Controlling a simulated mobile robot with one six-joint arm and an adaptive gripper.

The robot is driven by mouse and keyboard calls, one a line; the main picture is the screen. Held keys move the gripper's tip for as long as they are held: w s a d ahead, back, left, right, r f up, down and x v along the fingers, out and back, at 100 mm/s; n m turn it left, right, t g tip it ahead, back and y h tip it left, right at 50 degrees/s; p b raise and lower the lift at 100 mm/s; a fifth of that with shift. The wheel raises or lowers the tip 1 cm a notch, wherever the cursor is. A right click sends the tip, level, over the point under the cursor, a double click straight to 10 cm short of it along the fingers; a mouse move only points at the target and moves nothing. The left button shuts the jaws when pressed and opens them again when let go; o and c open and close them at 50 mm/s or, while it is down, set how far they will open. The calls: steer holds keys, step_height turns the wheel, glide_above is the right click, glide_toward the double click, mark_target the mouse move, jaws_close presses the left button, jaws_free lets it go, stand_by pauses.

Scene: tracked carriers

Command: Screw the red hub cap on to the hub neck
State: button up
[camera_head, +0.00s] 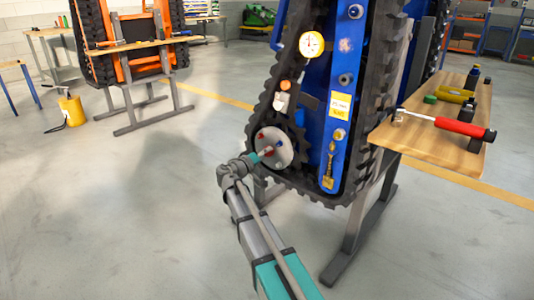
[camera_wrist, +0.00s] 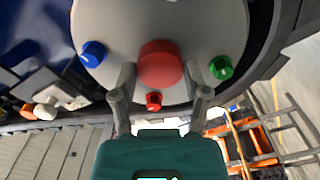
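The red hub cap (camera_wrist: 160,66) is large and round and sits in front of the middle of the pale hub disc (camera_wrist: 215,28) in the wrist view. My gripper (camera_wrist: 159,80) has one finger on each side of the cap, and the fingertips appear to press on its sides. The cap hides the hub neck, so I cannot tell how far on it sits.
Small blue (camera_wrist: 93,54), green (camera_wrist: 221,68) and red (camera_wrist: 154,102) knobs stand on the disc around the cap, close to my fingers. The black track (camera_head: 253,118) surrounds the hub.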

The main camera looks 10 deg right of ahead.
steer(key=o, duration=0.5)
steer(key=shift+v, duration=6)
steer(key=shift+d, duration=0.1)
